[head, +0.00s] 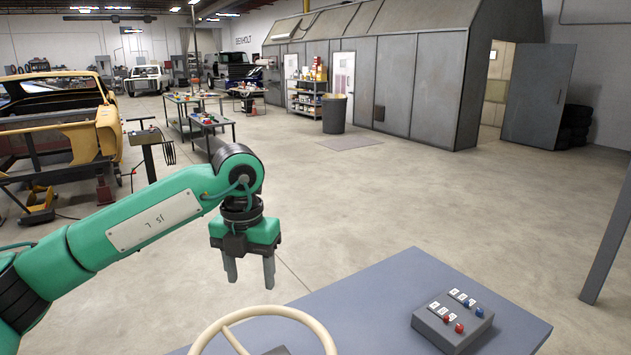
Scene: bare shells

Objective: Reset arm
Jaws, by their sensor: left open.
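My left gripper (249,272) hangs at the end of my green left arm, left of the picture's middle. Its two grey fingers point down and are apart, with nothing between them. It is above and behind a cream steering wheel (262,311), near the far left edge of a blue-grey table (390,285). My right gripper is not in view.
A grey control box (452,322) with red and blue buttons sits on the table's right part. A grey post (612,235) stands at the right edge. Beyond are worktables (209,121), a yellow car shell (108,130), a bin (334,114) and wide clear floor.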

